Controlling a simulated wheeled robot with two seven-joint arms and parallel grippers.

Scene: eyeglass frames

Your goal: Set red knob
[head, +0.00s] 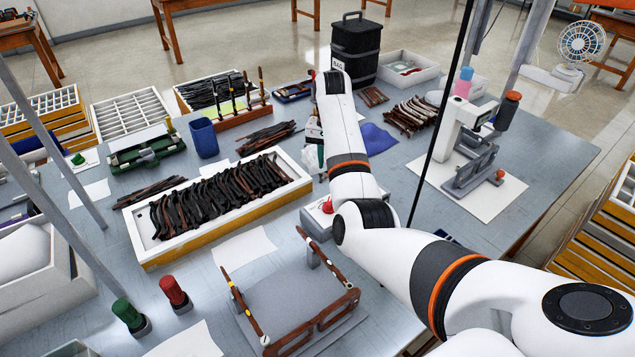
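A small red knob (327,207) sits on a pale box (313,222) on the grey table, just left of my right arm's elbow. The arm covers part of the box. A second red-topped piece (173,290) stands in a dark holder at the front left, beside a green-topped one (125,312); I cannot tell whether these are knobs. My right arm comes in from the lower right and reaches up past the box to the table's far side. Its gripper does not show clearly. My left gripper is not in view.
A brown eyeglass frame (305,328) rests on a grey stand at the front. A white tray (141,226) of dark temple pieces lies behind it. A white press (448,128) stands at right. Bare table (540,160) shows at the far right.

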